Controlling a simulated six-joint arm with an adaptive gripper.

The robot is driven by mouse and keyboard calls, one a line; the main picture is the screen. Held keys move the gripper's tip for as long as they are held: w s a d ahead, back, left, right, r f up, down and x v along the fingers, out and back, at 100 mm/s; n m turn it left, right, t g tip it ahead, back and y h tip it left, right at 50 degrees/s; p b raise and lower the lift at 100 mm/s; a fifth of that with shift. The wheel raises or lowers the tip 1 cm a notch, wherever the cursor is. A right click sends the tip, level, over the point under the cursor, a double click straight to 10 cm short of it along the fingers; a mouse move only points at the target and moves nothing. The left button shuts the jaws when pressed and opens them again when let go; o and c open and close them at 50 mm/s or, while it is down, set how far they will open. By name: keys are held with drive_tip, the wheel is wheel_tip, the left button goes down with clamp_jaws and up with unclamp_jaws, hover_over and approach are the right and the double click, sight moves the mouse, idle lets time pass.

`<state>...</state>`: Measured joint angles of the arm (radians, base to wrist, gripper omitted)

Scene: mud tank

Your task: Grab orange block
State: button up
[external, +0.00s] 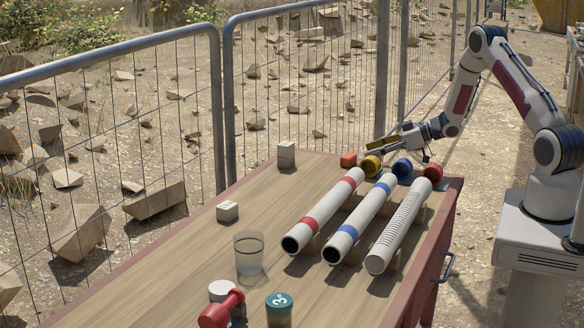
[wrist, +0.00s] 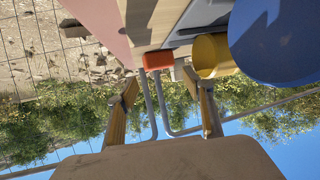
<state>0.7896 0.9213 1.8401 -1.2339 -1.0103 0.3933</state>
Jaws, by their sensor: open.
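The orange block (external: 348,159) sits at the far end of the wooden table, left of the yellow cap. It also shows in the wrist view (wrist: 158,61), near the table's edge, ahead of the jaws and roughly centred between them. My gripper (external: 400,150) is over the far end of the table, to the right of the block and above the coloured caps. In the wrist view my gripper (wrist: 160,82) has its two fingers spread wide, with nothing held between them. The block looks apart from both fingers.
A yellow cap (external: 371,165), a blue cap (external: 402,169) and a red cap (external: 432,172) stand close to the block. Three tubes (external: 330,206) lie in front. A glass (external: 249,252), white dice-like blocks (external: 286,154) and a wire fence (external: 180,110) are to the left.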

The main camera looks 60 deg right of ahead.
sight(349, 155)
drive_tip(key=shift+x, duration=0.9)
drive_tip(key=shift+w+r, duration=0.15)
drive_tip(key=shift+x, duration=2.55)
drive_tip(key=shift+c, duration=0.2)
drive_tip(key=shift+r, duration=0.1)
drive_tip(key=c, duration=0.7)
